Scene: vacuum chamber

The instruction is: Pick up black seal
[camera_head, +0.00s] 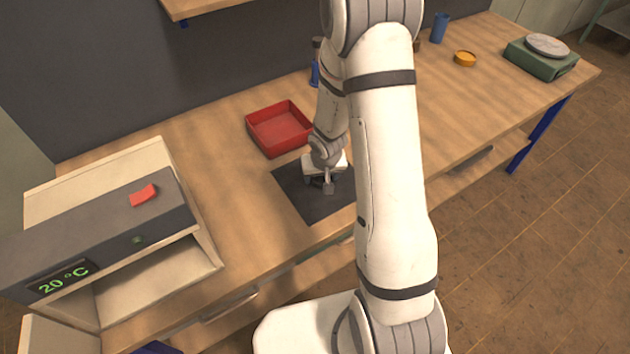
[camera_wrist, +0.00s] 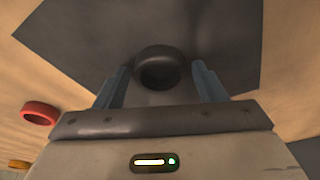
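The black seal (camera_wrist: 158,68) is a dark ring on the dark grey mat (camera_wrist: 90,35) in the wrist view. It lies ahead of my gripper (camera_wrist: 160,85), roughly centred between its two blue-grey fingers. The fingers are spread apart with a gap to the ring on both sides. In the head view my gripper (camera_head: 320,184) is low over the dark mat (camera_head: 300,199); the seal is mostly hidden there by the gripper.
A red tray (camera_head: 279,128) stands just behind the mat. A box with a 20 °C display (camera_head: 62,277) is at the left. A red ring (camera_wrist: 40,113) shows at the wrist view's left. A green scale (camera_head: 541,59) and an orange round thing (camera_head: 464,58) are far right.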

